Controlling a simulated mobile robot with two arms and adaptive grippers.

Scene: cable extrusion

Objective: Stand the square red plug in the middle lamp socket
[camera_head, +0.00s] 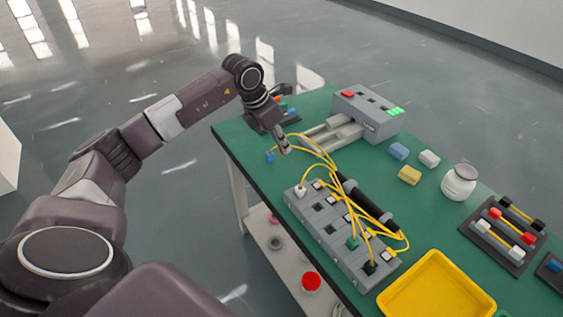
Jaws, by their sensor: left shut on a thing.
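My left gripper (283,146) reaches in from the left and points down above the far left part of the green table. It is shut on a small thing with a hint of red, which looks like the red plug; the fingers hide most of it. A grey box (382,127) at the back has a red block, dark openings and a lit green part on top. A long grey socket strip (325,226) lies at the front left edge with plugs and yellow cables. I cannot tell which opening is the middle lamp socket. My right gripper is not in view.
A blue plug (270,157) sits left of my gripper. Yellow cables (325,155) loop close to it over a dark cylinder. Small blocks (409,175), a white jar (459,182), a rack (495,240) and a yellow tray (398,300) stand to the right.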

